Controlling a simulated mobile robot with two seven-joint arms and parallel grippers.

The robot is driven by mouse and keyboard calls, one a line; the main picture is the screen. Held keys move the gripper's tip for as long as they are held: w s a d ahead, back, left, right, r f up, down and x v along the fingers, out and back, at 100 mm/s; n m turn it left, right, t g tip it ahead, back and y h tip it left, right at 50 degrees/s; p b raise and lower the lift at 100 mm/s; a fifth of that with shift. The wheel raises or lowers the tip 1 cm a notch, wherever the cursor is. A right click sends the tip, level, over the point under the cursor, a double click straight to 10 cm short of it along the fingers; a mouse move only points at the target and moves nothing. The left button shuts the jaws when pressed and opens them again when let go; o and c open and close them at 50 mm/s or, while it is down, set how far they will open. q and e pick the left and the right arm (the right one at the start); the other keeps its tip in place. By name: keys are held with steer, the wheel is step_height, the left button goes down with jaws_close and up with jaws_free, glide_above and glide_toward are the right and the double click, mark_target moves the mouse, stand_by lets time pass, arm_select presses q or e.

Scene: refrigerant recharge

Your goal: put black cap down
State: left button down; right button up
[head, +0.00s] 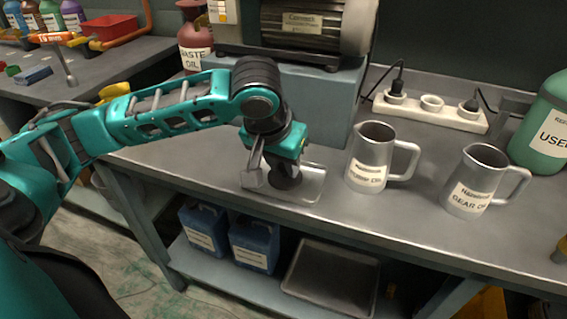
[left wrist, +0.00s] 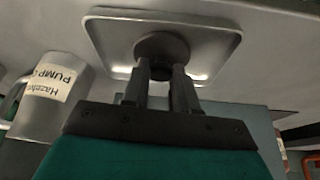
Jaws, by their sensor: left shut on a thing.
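My left gripper (head: 278,172) is teal and points down over a small shallow metal tray (head: 312,186) on the bench. In the left wrist view the fingers (left wrist: 163,85) are shut on a round black cap (left wrist: 162,47). The cap is over the tray, inside its rim (left wrist: 112,72); I cannot tell whether it touches the tray floor. In the head view the gripper partly hides the cap. My right gripper does not show.
A metal pump oil jug (head: 369,160) stands just right of the tray, and a gear oil jug (head: 478,185) stands farther right. A pump (head: 305,25) on a grey block (head: 325,110) is behind. A white power strip (head: 430,108) lies at the back.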

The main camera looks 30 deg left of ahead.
arm_select(q)
steer(key=c, duration=0.9)
jaws_free()
steer(key=shift+f, duration=0.1)
steer(key=shift+r, duration=0.25)
steer(key=p+v, duration=0.4)
steer(key=v, duration=0.7)
steer(key=shift+s+r, duration=0.2)
steer(key=shift+r, duration=0.15)
steer(key=shift+s, duration=0.1)
